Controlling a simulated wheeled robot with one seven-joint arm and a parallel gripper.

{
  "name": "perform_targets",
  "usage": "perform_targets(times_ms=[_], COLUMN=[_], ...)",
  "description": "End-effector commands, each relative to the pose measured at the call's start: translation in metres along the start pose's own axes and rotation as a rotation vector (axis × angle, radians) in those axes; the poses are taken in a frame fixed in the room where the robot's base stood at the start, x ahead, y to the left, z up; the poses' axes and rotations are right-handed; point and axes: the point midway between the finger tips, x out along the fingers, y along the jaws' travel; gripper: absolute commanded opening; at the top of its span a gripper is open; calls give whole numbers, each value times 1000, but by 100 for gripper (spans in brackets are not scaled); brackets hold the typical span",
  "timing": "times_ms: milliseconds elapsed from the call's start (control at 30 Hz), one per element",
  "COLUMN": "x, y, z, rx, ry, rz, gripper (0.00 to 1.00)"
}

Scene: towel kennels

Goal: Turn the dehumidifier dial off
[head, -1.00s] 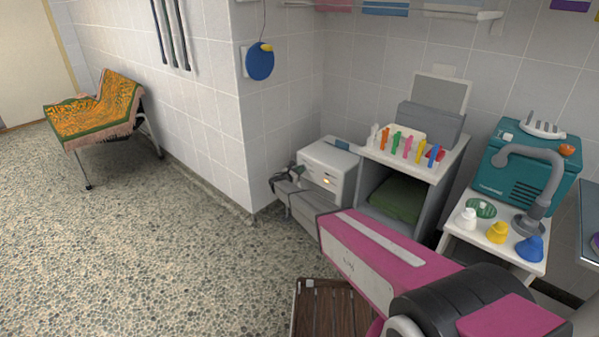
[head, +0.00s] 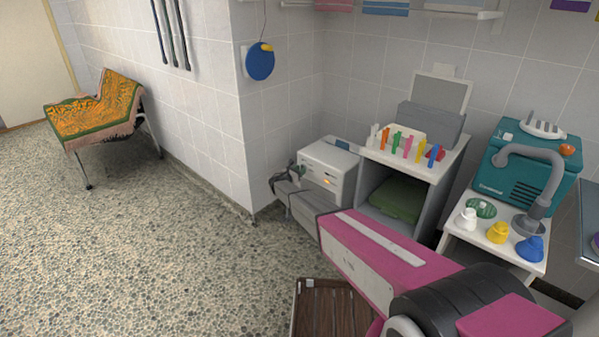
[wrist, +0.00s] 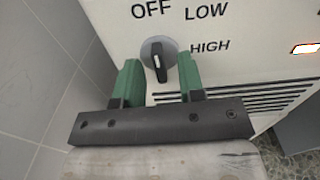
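The dehumidifier (head: 330,165) is a white box in the corner in the head view. Its white front panel (wrist: 115,25) fills much of the wrist view, with OFF, LOW and HIGH printed in black. The round grey dial (wrist: 157,50) has a dark raised grip bar, tilted slightly from upright; which label it points to is hard to tell. My gripper (wrist: 159,66) is open, its two green fingers on either side of the dial's lower part. Contact with the dial cannot be told. In the head view my gripper (head: 297,172) is small beside the dehumidifier's left side.
An orange light (wrist: 306,48) glows on the panel, above dark vent slots (wrist: 245,100). A grey shelf unit (head: 452,165) with a folded green towel (head: 397,198) stands right of the dehumidifier. A wooden slatted piece (head: 330,310) lies below my arm.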

Motion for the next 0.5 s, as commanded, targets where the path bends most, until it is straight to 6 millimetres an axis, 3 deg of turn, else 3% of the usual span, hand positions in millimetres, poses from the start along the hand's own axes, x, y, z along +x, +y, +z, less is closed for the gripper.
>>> perform_targets(times_ms=[267,500], x=[-2,-26], y=[0,0], z=[1,1], rx=[1,1], ry=[-1,-1], rz=[0,1], gripper=[36,36])
